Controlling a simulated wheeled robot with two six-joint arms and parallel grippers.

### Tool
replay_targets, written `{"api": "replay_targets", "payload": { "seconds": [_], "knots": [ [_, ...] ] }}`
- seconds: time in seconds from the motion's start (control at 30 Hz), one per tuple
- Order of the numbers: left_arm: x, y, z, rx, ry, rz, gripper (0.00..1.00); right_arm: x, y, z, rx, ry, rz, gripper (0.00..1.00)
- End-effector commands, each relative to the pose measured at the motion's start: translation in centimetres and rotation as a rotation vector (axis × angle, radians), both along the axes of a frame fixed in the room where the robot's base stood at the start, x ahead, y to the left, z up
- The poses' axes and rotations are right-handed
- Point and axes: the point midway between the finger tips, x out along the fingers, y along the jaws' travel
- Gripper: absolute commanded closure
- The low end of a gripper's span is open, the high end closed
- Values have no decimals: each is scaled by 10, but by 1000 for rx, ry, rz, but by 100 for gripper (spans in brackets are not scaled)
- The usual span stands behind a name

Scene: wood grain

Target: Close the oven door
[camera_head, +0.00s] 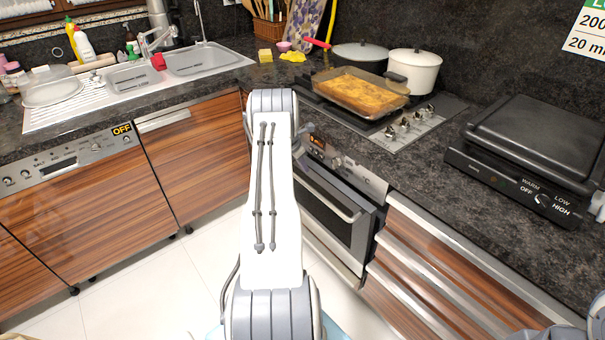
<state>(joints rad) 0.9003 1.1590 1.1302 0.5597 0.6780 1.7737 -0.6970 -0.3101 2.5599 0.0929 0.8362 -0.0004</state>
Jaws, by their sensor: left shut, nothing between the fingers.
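The oven (345,170) is built in below the hob, right of my left arm. Its door (338,222) has a dark glass pane and a pale bar handle. The door stands nearly upright, and a dark gap at its top right suggests it is slightly ajar. My left arm covers the door's left part. My left gripper (307,128) shows only as a small grey part beyond the arm, by the left end of the oven's control panel. It is shut and empty, and most of it is hidden. I cannot tell whether it touches the oven. My right gripper is not seen.
On the hob are a glass dish of baked food (362,92), a white pot (414,70) and a dark pan (358,56). A black grill (530,150) stands on the right counter above drawers (440,265). Tiled floor (130,300) is clear at lower left.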

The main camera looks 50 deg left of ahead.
Motion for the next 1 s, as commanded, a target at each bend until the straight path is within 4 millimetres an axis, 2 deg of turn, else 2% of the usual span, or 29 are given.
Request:
{"api": "replay_targets", "payload": {
  "seconds": [0.1, 0.2, 0.4, 0.8, 0.87, 1.0],
  "knots": [
    [2, 4, 24, 2, -1, 5, 100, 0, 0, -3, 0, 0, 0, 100],
    [6, 4, 40, 2, 0, 6, 100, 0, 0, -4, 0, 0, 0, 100],
    [10, 3, 56, -1, 2, 7, 100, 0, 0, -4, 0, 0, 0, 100],
    [8, -1, 56, -21, -2, 20, 100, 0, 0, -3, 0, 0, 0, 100],
    [2, -7, 52, -66, -10, 52, 100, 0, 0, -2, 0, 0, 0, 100],
    [-26, -37, 37, -282, -62, 238, 100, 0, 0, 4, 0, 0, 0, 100]
  ]
}}
